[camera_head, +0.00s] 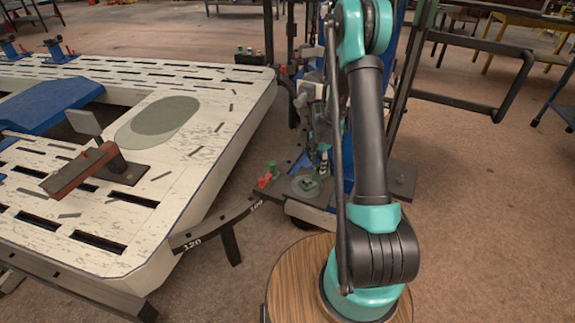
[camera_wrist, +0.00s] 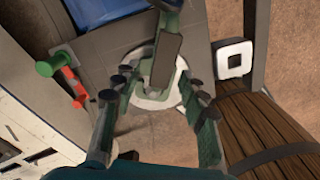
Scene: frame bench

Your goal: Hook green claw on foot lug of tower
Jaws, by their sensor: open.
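My gripper (camera_wrist: 157,88) is open, its two greenish fingers spread in the wrist view. Between and beyond them is an upright grey-green piece (camera_wrist: 166,60), which looks like the green claw, over a pale round disc (camera_wrist: 157,98). I see no finger closed on it, and contact cannot be told. In the head view, a small green shape (camera_head: 310,183) lies on the grey disc at the tower's foot. The tower (camera_head: 308,85) stands behind my arm, which hides part of it. I cannot make out the foot lug for certain.
A green peg (camera_wrist: 50,62) and a red fitting (camera_wrist: 74,88) stand left of the fingers. A white block with a square outline (camera_wrist: 234,60) is at right. The white slotted bench (camera_head: 230,110) fills the left, with a curved numbered rail (camera_head: 222,224) beside it.

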